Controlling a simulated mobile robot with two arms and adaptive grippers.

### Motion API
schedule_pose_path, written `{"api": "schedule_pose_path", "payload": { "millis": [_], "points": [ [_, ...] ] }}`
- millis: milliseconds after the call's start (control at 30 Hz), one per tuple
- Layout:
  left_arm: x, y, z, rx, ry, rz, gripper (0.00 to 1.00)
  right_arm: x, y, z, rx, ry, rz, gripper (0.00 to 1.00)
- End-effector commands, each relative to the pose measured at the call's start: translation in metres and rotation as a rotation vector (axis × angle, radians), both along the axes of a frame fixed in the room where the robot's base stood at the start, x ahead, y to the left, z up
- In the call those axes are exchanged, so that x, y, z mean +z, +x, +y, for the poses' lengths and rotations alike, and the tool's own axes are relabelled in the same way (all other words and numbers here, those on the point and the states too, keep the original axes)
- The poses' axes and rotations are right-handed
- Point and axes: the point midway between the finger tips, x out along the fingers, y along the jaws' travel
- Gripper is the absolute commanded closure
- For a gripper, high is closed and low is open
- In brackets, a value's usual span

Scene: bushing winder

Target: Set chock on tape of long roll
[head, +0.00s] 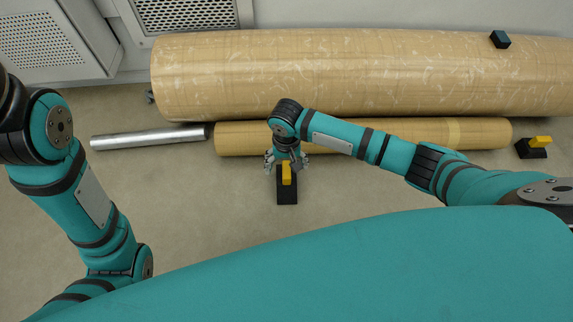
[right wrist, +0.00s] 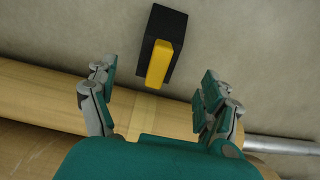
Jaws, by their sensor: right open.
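A chock with a black base (head: 287,195) and yellow handle lies on the floor in front of the thinner tan roll (head: 390,137). It also shows in the right wrist view, with its yellow handle (right wrist: 160,64) pointing toward the roll. My right gripper (head: 287,162) is open above the handle's roll-side end; its fingers (right wrist: 157,82) are spread to either side, with nothing clearly held. A pale tape band (right wrist: 145,110) crosses the roll close to the gripper. Another tape band (head: 453,132) shows near the roll's right end. My left gripper is out of view.
A second black-and-yellow chock (head: 533,149) lies at the right. A much thicker roll (head: 350,70) lies behind, with a dark block (head: 500,39) on top. A silver tube (head: 150,138) extends from the thin roll's left end. The floor left of the chock is clear.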

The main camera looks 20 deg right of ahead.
Motion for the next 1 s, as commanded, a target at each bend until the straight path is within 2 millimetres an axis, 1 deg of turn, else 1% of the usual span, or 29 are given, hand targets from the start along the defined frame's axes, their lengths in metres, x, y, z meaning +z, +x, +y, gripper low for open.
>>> {"api": "schedule_pose_path", "payload": {
  "millis": [33, 200, 500, 567, 667, 700, 767, 800, 867, 900, 967, 1000],
  "points": [
    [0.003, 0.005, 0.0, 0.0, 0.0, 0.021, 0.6, 0.013, 0.0, 0.0, 0.0, 0.001, 0.0, 0.17],
    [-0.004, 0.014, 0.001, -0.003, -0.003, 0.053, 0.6, 0.026, 0.0, 0.0, 0.0, 0.0, 0.0, 0.17],
    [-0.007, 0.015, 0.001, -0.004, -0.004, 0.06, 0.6, 0.029, 0.001, 0.001, 0.002, 0.004, -0.004, 0.17],
    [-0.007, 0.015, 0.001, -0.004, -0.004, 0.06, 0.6, 0.033, 0.005, 0.009, 0.015, 0.027, -0.028, 0.17],
    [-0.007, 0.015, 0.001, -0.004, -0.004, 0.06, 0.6, 0.053, 0.026, 0.042, 0.079, 0.129, -0.147, 0.17],
    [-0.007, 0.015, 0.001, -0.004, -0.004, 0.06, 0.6, 0.069, 0.039, 0.061, 0.119, 0.192, -0.227, 0.17],
    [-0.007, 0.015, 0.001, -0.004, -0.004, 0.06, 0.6, 0.103, 0.06, 0.095, 0.19, 0.298, -0.379, 0.17],
    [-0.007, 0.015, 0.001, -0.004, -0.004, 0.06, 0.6, 0.132, 0.074, 0.118, 0.239, 0.372, -0.495, 0.17],
    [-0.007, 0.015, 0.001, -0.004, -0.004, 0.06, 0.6, 0.184, 0.092, 0.146, 0.31, 0.473, -0.689, 0.17],
    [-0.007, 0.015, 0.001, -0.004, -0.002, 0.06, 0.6, 0.222, 0.101, 0.161, 0.352, 0.531, -0.82, 0.17],
    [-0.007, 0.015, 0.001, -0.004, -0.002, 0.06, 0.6, 0.28, 0.109, 0.177, 0.406, 0.604, -1.021, 0.17],
    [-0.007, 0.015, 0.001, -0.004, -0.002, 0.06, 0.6, 0.321, 0.11, 0.183, 0.438, 0.643, -1.162, 0.17]
  ]
}}
